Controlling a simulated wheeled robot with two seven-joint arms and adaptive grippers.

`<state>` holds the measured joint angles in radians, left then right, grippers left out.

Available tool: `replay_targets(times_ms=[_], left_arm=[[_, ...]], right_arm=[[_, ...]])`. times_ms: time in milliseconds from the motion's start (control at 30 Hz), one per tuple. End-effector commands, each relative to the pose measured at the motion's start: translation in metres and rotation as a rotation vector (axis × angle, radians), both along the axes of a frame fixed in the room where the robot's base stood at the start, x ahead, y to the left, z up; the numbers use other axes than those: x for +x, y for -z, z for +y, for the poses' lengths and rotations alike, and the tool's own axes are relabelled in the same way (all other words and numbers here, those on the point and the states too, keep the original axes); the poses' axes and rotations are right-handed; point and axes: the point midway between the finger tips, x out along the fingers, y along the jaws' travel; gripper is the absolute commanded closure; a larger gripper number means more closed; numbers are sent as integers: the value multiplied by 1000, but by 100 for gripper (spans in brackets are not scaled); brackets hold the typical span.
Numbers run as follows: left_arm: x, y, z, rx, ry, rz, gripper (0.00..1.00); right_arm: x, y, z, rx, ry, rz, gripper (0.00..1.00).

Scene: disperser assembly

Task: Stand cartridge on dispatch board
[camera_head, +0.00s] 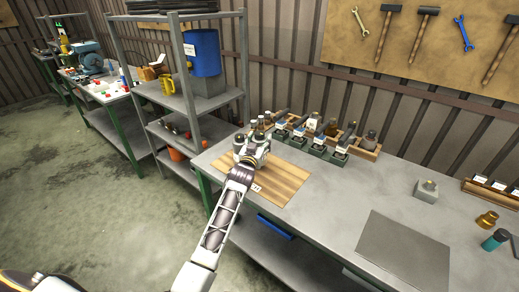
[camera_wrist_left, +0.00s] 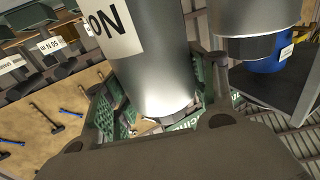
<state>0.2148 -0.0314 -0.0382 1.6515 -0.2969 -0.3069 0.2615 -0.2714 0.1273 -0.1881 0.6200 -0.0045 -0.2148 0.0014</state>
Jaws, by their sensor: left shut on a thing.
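My left gripper (camera_head: 252,150) is over the back left part of the wooden dispatch board (camera_head: 287,188) on the workbench. In the left wrist view it is shut on a grey metal cylinder, the cartridge (camera_wrist_left: 150,75), which carries a white label with dark letters. A second grey metal cylinder (camera_wrist_left: 250,20) shows beside it in that view. In the head view the gripper largely hides the cartridge, and I cannot tell whether its base touches the board. My right gripper is not in view.
A wooden rack with several bottles (camera_head: 330,130) stands behind the board. A grey mat (camera_head: 403,252), a small grey block (camera_head: 426,191), a brass part (camera_head: 487,220) and a teal-capped container (camera_head: 494,240) lie to the right. A shelf unit with a blue drum (camera_head: 202,52) stands at left.

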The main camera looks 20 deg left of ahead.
Motion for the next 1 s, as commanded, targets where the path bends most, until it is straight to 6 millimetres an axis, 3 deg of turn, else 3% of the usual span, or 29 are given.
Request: replay_targets(times_ms=[167, 600, 1000], left_arm=[[0, -2, 0, 0, 1, -8, 100], [0, 31, -1, 0, 1, -7, 100], [0, 34, -1, 0, 1, -8, 100]], right_arm=[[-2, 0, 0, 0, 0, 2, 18], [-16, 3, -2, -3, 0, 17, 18], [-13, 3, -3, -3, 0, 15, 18]])
